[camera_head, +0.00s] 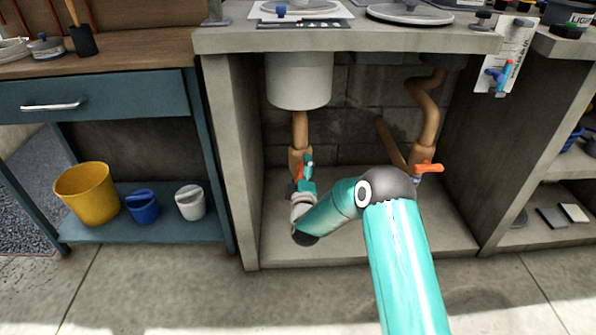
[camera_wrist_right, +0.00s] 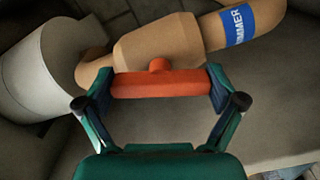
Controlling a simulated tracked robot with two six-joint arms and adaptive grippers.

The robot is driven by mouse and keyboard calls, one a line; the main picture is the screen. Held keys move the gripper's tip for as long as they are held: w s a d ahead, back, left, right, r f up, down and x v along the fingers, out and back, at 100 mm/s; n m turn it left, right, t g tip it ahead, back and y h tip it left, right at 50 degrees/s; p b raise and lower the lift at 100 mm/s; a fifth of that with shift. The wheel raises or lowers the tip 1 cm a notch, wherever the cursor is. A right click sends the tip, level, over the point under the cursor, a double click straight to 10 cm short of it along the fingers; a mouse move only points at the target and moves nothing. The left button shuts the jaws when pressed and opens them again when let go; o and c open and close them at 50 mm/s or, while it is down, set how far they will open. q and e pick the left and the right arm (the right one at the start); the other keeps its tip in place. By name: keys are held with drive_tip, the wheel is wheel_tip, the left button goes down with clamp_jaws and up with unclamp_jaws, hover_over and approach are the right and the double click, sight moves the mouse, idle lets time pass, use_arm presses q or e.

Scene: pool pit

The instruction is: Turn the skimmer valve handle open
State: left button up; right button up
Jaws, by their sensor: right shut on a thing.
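The skimmer valve (camera_wrist_right: 150,45) is a tan body on a tan pipe with a blue label ending in "IMMER" (camera_wrist_right: 240,22). In the wrist view its orange bar handle (camera_wrist_right: 160,84) lies between the two fingers of my right gripper (camera_wrist_right: 162,92), which is shut on the handle's ends. The handle lies at a slight angle to the pipe. In the head view the valve (camera_head: 299,156) is under the white cylinder; my right gripper (camera_head: 305,174) is at its front and mostly covers the handle. My left gripper is not in view.
A second tan pipe (camera_head: 429,115) to the right carries another orange valve handle (camera_head: 429,168). The concrete counter (camera_head: 350,40) overhangs the bay, with a white cylinder (camera_head: 299,82) below it. Side walls bound the bay. A yellow bucket (camera_head: 86,193) stands on the left shelf.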

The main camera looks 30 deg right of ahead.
drive_tip(key=shift+w+a+f+n+p, duration=0.1)
drive_tip(key=shift+a+n+p, duration=0.15)
drive_tip(key=shift+n, duration=0.8)
drive_tip(key=shift+a+f+n+p, duration=0.1)
drive_tip(key=shift+n+p, duration=0.1)
drive_tip(key=shift+n, duration=0.85)
drive_tip(key=o, duration=0.8)
drive_tip(key=shift+d, duration=0.1)
drive_tip(key=shift+d, duration=0.1)
drive_tip(key=v, duration=1.2)
